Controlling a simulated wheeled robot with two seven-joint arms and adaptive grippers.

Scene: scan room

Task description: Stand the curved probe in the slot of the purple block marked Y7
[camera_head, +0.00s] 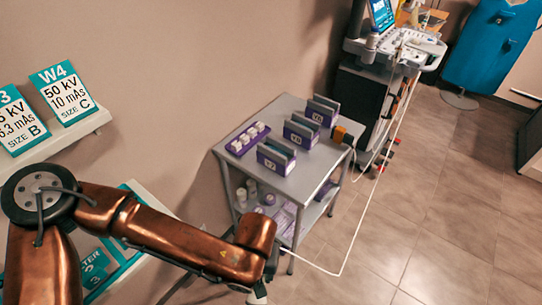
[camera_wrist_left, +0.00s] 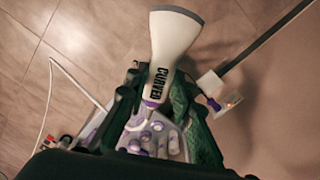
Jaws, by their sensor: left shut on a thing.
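The purple block marked Y7 (camera_head: 276,157) sits at the near edge of the grey cart's top, with a grey upright piece rising from it. Two similar purple blocks stand behind it, a middle one (camera_head: 300,132) and a far one (camera_head: 322,111); their small marks are hard to read. The white curved probe, marked CURVED (camera_wrist_left: 170,55), shows in the left wrist view with its wide grey-edged head away from the wrist. My left gripper (camera_wrist_left: 158,90) is shut on its narrower part. In the head view the gripper is mostly hidden at the bottom edge, below the cart top. My right gripper is not in view.
The cart (camera_head: 318,163) also bears a purple tray of white pieces (camera_head: 247,139) and an orange item (camera_head: 339,134). Bottles stand on its lower shelf. A white cable (camera_head: 348,245) hangs from the ultrasound machine (camera_head: 405,48). The floor on the right is clear.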

